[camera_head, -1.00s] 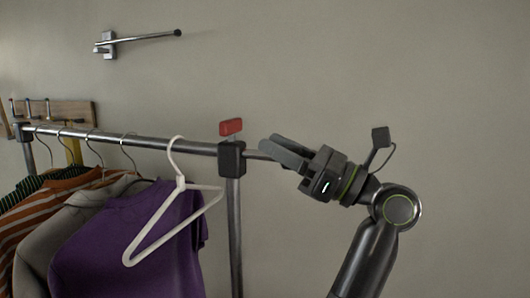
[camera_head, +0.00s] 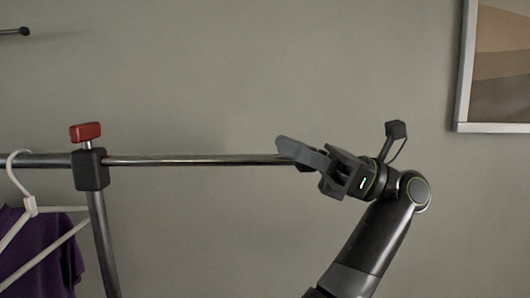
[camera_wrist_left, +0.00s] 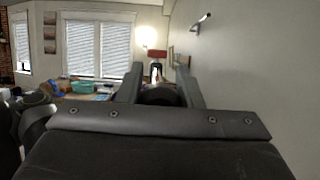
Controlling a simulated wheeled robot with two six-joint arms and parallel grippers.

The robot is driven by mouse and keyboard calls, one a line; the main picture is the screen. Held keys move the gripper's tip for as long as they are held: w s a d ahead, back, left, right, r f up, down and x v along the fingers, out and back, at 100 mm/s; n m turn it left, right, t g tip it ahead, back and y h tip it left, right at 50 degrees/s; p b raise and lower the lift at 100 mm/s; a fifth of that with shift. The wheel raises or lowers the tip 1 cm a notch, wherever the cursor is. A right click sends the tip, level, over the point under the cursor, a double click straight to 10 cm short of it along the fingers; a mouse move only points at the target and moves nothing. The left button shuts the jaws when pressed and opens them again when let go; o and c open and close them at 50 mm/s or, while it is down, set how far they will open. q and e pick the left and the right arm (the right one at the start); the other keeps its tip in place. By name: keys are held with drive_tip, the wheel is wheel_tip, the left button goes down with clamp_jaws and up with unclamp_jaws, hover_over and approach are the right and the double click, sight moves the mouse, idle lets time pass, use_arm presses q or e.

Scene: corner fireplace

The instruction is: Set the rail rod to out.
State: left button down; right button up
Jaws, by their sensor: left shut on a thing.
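The rail rod (camera_head: 200,160) is a thin steel bar. It runs level out of the right side of a black collar (camera_head: 90,170) on the clothes rack, with a long stretch showing. A red knob (camera_head: 85,132) stands on top of the collar. My left gripper (camera_head: 293,155) is shut on the rod's far right end, well away from the collar. The fingers hide the rod's tip. In the left wrist view a dark round end (camera_wrist_left: 160,95) sits between the two fingers. My right gripper is not in view.
The thicker rack rail (camera_head: 45,160) with a white hanger (camera_head: 29,205) and a purple shirt (camera_head: 40,250) is at the left. A framed picture (camera_head: 500,128) hangs on the right wall. The wall around the rod is bare.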

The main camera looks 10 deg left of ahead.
use_arm(q)
drive_tip(key=shift+w+d, duration=0.25)
drive_tip(key=shift+d, duration=0.75)
drive_tip(key=c, duration=1.3)
unclamp_jaws()
drive_tip(key=o, duration=0.3)
drive_tip(key=shift+d, duration=0.3)
drive_tip(key=shift+a, duration=0.1)
drive_tip(key=shift+a+r, duration=0.1)
drive_tip(key=shift+r, duration=0.05)
